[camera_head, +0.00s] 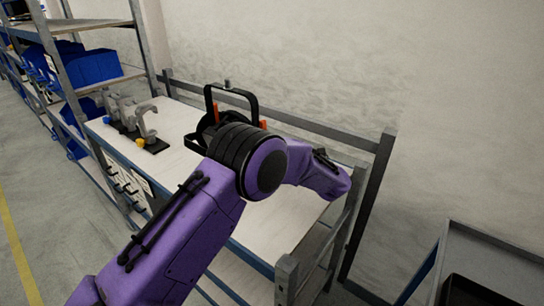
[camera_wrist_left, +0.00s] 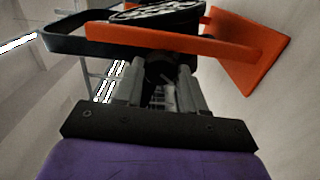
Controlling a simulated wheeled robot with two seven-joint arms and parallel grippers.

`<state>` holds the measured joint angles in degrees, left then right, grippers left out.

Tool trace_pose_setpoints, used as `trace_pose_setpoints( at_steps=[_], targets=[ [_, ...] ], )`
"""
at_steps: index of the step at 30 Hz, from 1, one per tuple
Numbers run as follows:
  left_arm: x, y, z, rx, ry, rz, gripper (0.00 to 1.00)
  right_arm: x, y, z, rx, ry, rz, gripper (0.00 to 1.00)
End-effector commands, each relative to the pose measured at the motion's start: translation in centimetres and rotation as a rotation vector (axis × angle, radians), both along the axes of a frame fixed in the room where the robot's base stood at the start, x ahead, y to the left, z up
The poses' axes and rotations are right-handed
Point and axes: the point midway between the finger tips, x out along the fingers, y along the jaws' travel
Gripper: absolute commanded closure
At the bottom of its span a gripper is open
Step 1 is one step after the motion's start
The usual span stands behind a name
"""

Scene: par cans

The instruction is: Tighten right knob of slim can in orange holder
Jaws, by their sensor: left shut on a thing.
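The slim can (camera_wrist_left: 155,14), with a dark body and a patterned face, sits in the orange holder (camera_wrist_left: 250,55) in the left wrist view. Its black yoke (camera_wrist_left: 65,38) runs off to the left. My left gripper (camera_wrist_left: 158,80) is shut on the black knob (camera_wrist_left: 159,66) at the can's side, with a grey finger on each side of it. In the head view the yoke (camera_head: 231,88) stands upright on the table, with bits of the orange holder (camera_head: 263,125) beside it. My purple left arm hides the knob, the gripper and most of the can there. My right gripper is out of view.
Grey clamps (camera_head: 147,122) on black bases stand at the table's left end. The white tabletop (camera_head: 285,225) is bare in front. A rail (camera_head: 310,127) runs along its back. Shelves with blue bins (camera_head: 98,66) are at left, a grey cart (camera_head: 490,260) at lower right.

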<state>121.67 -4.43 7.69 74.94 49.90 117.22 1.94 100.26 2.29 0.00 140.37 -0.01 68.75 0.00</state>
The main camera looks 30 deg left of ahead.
Motion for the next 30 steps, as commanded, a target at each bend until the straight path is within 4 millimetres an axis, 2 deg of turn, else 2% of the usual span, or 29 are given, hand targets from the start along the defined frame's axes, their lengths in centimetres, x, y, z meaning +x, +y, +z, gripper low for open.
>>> trace_pose_setpoints(
  at_steps=[12,13,15,24,26,30],
  targets=[
    [0.1,0.0,0.2,0.003,0.004,-0.005,0.91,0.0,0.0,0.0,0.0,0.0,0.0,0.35],
    [0.1,0.0,0.2,0.003,0.003,-0.005,0.51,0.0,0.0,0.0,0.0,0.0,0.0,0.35],
    [0.1,0.0,0.2,0.003,0.003,-0.004,0.35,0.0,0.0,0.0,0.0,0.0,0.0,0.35],
    [0.0,-0.3,0.0,0.001,0.004,-0.003,0.35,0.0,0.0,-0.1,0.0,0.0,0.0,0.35],
    [0.0,-0.9,-0.1,0.002,0.003,-0.003,0.35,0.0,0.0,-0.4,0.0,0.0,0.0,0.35],
    [-0.1,-4.1,-0.3,0.003,0.0,-0.007,0.35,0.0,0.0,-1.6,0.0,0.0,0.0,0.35]
  ],
)
